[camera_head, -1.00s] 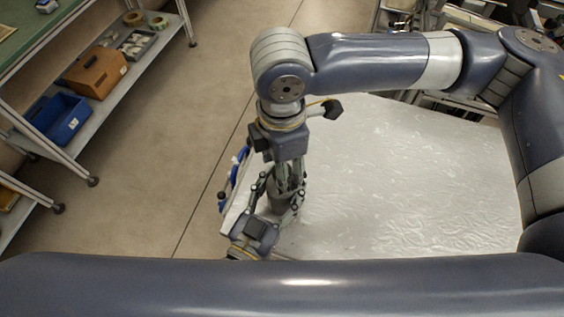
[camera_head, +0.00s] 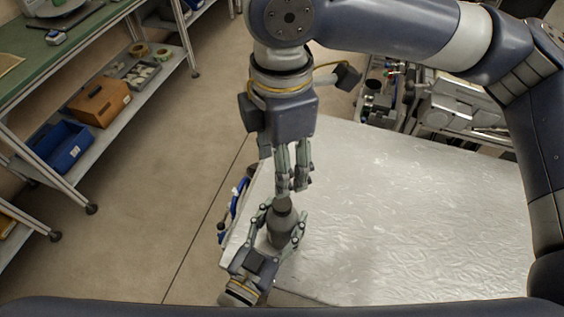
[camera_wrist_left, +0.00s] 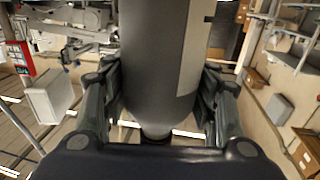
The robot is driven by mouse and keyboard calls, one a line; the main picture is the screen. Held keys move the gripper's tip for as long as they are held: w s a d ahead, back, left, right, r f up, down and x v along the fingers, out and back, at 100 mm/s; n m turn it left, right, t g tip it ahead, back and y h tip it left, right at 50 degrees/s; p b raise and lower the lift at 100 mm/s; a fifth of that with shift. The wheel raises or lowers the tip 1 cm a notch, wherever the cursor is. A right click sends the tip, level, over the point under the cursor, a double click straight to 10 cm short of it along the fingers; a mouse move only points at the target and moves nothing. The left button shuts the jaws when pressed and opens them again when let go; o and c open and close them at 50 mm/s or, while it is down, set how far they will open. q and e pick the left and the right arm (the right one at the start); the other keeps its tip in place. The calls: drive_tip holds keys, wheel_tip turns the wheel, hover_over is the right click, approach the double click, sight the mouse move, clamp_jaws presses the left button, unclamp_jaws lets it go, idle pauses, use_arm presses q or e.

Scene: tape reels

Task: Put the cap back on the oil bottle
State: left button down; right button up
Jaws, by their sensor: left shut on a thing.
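The dark grey oil bottle (camera_head: 281,232) stands roughly upright in my left gripper (camera_head: 280,228), which is shut on its body near the table's left edge. In the left wrist view the bottle (camera_wrist_left: 160,60) fills the space between the fingers, with a pale label strip and a narrowing shoulder. My right gripper (camera_head: 290,188) points down just above the bottle's dark top. Its fingers are close together, and whether they hold anything is too small to tell. I cannot make out the cap as a separate thing.
A pale, glossy table top (camera_head: 410,220) lies right of the grippers and is bare. A shelf rack at left holds a blue bin (camera_head: 62,147) and an orange-brown box (camera_head: 100,101). Machine parts (camera_head: 460,105) stand behind the table.

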use_arm(q)
drive_tip(key=c, duration=0.6)
unclamp_jaws()
drive_tip(key=shift+o, duration=0.2)
drive_tip(key=v, duration=1.2)
